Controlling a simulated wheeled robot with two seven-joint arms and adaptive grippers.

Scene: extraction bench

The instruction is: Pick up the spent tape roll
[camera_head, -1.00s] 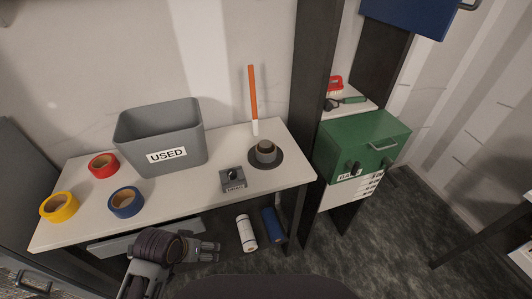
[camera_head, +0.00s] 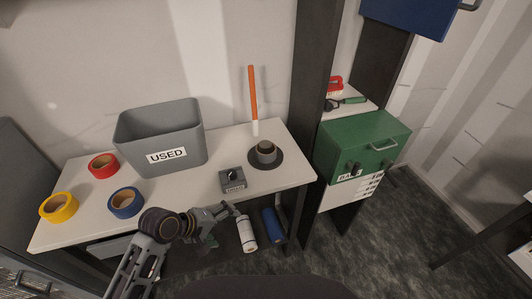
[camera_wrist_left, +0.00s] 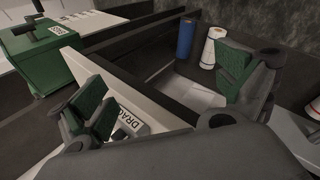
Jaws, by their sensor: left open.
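A small grey roll (camera_head: 266,148) with a dark centre sits on a black round base (camera_head: 266,164) at the right end of the white bench; it looks like the spent roll, though I cannot be sure. Yellow (camera_head: 59,207), red (camera_head: 103,166) and blue (camera_head: 125,202) tape rolls lie at the bench's left end. My left gripper (camera_head: 236,212) is near the bench's front edge, below and left of the grey roll and apart from it. In the left wrist view its green-padded fingers (camera_wrist_left: 165,92) are wide apart with nothing between them. My right gripper is not in view.
A grey bin (camera_head: 190,134) marked USED stands at the back of the bench. A small grey labelled box (camera_head: 232,180) stands between my left gripper and the grey roll. An orange stick (camera_head: 253,92) rises behind it. A dark post and green box (camera_head: 362,142) stand to the right.

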